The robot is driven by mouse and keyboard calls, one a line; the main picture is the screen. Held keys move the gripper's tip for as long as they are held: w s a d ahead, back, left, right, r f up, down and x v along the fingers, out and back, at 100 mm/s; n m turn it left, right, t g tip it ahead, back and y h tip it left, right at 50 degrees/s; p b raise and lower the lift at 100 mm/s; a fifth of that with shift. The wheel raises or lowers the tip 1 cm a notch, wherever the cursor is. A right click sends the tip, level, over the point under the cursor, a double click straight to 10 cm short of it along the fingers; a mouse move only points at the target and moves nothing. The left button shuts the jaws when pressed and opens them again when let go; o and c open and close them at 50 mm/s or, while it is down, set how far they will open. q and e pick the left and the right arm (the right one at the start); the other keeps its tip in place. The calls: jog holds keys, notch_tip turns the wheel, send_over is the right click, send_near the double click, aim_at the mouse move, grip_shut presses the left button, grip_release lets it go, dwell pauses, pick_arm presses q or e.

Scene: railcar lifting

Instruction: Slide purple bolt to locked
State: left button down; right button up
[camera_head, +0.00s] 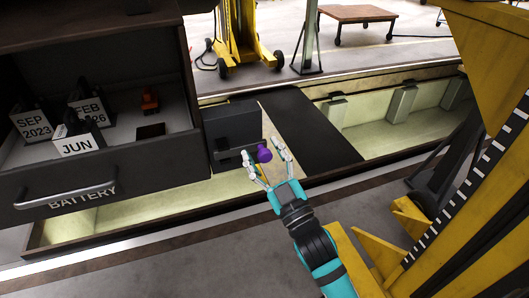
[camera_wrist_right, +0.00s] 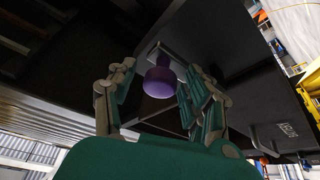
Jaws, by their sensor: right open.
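The purple bolt (camera_head: 264,152) is a round knob on the front of a dark grey box (camera_head: 231,128), at the right end of a light horizontal slot or bar (camera_head: 236,157). My right gripper (camera_head: 264,164) is open, with its fingers spread on either side of the bolt. In the right wrist view the purple bolt (camera_wrist_right: 160,80) sits between the two open fingers of my right gripper (camera_wrist_right: 158,92), ahead of the palm. I cannot tell whether a finger touches it. My left gripper is not in view.
An open drawer (camera_head: 110,172) marked BATTERY, with a metal handle (camera_head: 66,194), stands to the left and holds several date blocks (camera_head: 78,140). A yellow lifting column (camera_head: 470,150) stands close on the right. A pit (camera_head: 400,120) lies behind. Grey floor (camera_head: 180,260) is clear in front.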

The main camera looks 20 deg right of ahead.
aim_at(237, 148)
grip_shut()
dwell(0.3)
jog(key=a, duration=0.4)
jog(key=shift+s+a+f, duration=0.1)
jog(key=shift+a, duration=0.25)
jog(key=shift+c, duration=2.3)
grip_release()
jog(key=o, duration=0.5)
jog(key=shift+a, duration=0.25)
jog(key=shift+c, duration=0.2)
jog(key=shift+d, duration=0.1)
